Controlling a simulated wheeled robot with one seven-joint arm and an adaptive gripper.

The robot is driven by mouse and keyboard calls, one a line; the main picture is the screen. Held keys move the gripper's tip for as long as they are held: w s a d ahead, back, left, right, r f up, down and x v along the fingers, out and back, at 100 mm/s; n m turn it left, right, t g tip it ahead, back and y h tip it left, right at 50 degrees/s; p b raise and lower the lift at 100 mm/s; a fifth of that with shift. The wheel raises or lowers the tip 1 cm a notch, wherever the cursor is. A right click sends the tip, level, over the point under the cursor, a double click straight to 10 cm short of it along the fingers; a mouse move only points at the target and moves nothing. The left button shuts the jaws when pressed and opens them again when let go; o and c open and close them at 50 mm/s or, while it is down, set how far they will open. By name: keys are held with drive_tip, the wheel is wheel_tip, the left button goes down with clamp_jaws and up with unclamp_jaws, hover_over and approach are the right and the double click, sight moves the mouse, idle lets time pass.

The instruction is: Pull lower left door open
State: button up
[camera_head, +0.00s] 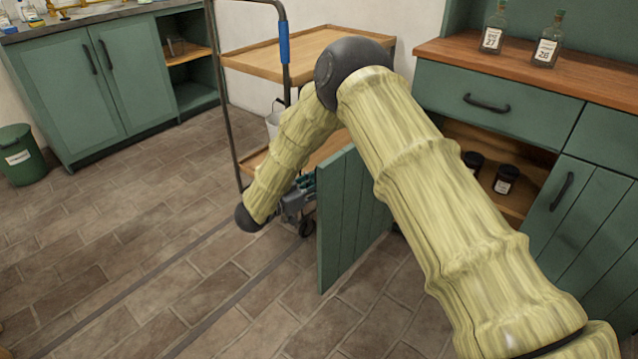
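The green plank lower left door (345,220) of the right-hand cabinet stands swung out from the front, its free edge toward the left and its bottom above the tiled floor. My arm bends over and past the door, hiding its hinge side and part of the cabinet opening. My gripper (304,193) is low on the far left side of the door, close to its free edge. The door partly hides the fingers, so I cannot tell whether they touch it or are open or shut. The handle of this door is not visible.
A wooden-shelved trolley (275,55) stands just behind my gripper. The cabinet has a drawer (495,105), an open shelf with dark jars (506,180), and a shut right door (585,215). Bottles (547,45) stand on top. The floor (130,260) at left is clear.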

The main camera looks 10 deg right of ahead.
drive_tip(key=shift+s+a, duration=0.1)
drive_tip(key=shift+a, duration=0.45)
drive_tip(key=v, duration=1.1)
drive_tip(key=shift+s+a, duration=0.15)
drive_tip(key=shift+a, duration=0.05)
drive_tip(key=shift+f, duration=0.1)
